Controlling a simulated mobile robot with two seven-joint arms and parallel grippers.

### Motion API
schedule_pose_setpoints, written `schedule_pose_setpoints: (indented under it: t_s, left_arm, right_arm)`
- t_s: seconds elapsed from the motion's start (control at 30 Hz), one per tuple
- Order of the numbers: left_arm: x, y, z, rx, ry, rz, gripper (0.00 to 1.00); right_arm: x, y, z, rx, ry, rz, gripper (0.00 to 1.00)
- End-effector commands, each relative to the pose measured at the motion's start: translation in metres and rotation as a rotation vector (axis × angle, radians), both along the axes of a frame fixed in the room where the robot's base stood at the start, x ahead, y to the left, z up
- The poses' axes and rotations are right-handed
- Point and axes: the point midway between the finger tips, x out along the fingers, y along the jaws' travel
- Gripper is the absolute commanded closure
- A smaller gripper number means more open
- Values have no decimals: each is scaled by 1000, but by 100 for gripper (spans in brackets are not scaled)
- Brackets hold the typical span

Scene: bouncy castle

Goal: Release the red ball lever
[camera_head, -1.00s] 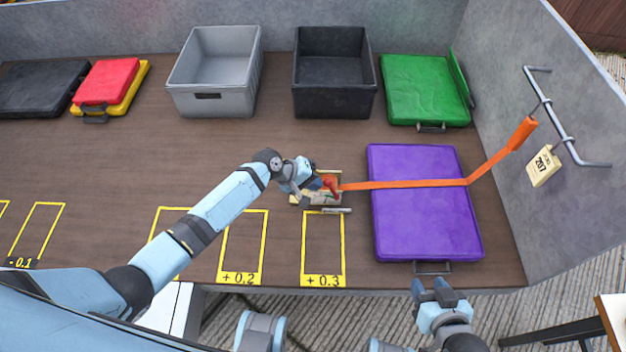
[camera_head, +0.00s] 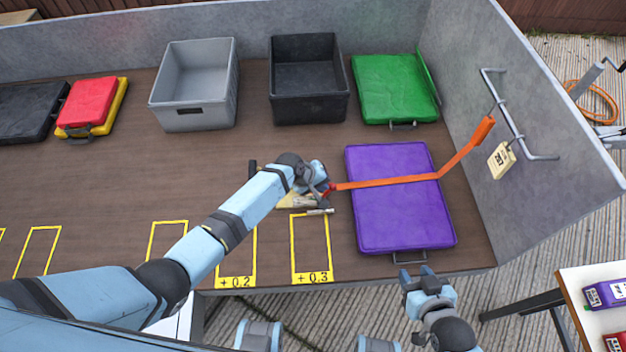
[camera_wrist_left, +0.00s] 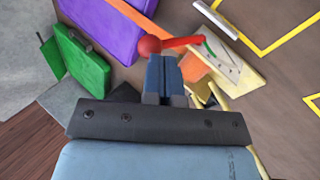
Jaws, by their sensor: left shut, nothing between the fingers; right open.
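The red ball lever (camera_wrist_left: 182,43) shows in the left wrist view, with its round knob (camera_wrist_left: 149,45) just beyond my shut fingertips (camera_wrist_left: 165,58). I cannot tell whether they touch. The lever sits on a pale yellow ratchet base (camera_wrist_left: 236,72). In the head view the lever (camera_head: 327,190) is partly hidden by my left gripper (camera_head: 322,186), which is over the ratchet. An orange strap (camera_head: 390,182) runs from it across a purple mat (camera_head: 405,220). My left gripper is shut and empty. My right gripper (camera_head: 418,277) is open beyond the table's front edge.
A grey bin (camera_head: 195,115), a black bin (camera_head: 308,110) and a green mat (camera_head: 395,90) stand at the back. Red and yellow mats (camera_head: 90,100) lie at the left. A grey wall (camera_head: 545,185) with a metal rail (camera_head: 515,125) and tag (camera_head: 501,160) bounds the right side.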

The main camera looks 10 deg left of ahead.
Motion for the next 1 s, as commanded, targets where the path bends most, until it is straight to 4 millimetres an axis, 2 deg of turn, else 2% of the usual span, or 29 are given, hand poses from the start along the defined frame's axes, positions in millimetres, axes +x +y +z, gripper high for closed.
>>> schedule_pose_setpoints:
  t_s: [0.3, 1.0]
  left_arm:
    - [4, -15, 0, -2, -2, 0, 100]
    - [4, -16, 2, -2, -2, 0, 100]
  right_arm:
    - [-1, 1, 2, -1, 1, 1, 57]
    - [1, 0, 8, -2, -4, -2, 57]
